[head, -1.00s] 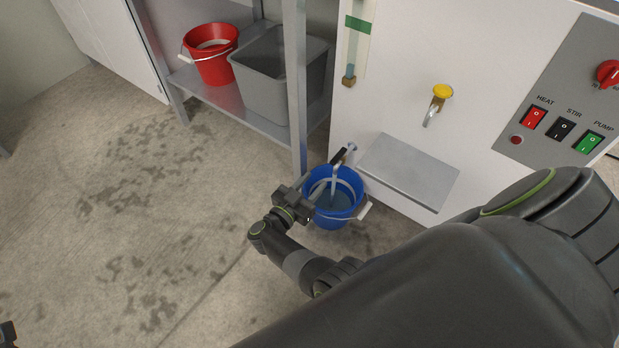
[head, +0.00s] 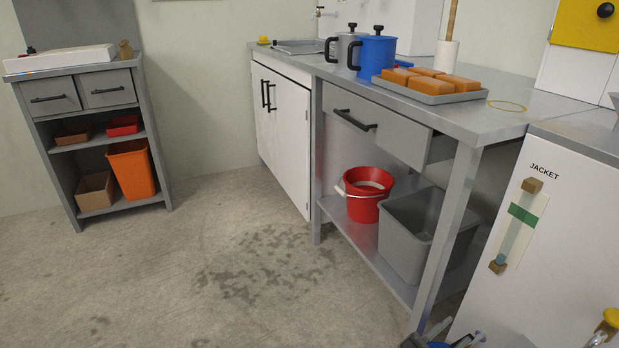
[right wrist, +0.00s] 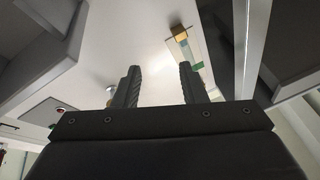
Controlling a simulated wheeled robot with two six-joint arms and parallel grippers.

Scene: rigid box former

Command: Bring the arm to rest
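My right gripper (right wrist: 159,84) shows in the right wrist view with its two dark fingers apart and nothing between them. Beyond the fingers is the white machine front with its level gauge (right wrist: 182,38). In the head view only small dark and blue parts show at the bottom edge near the table leg, too cut off to tell gripper from bucket. My left gripper is not in view.
The steel workbench (head: 495,118) carries a blue pot (head: 376,57) and a tray (head: 432,96) of orange blocks. A red bucket (head: 364,207) and grey bin (head: 405,245) stand on its lower shelf. The white jacket machine (head: 560,215) is at right. Floor at left is clear.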

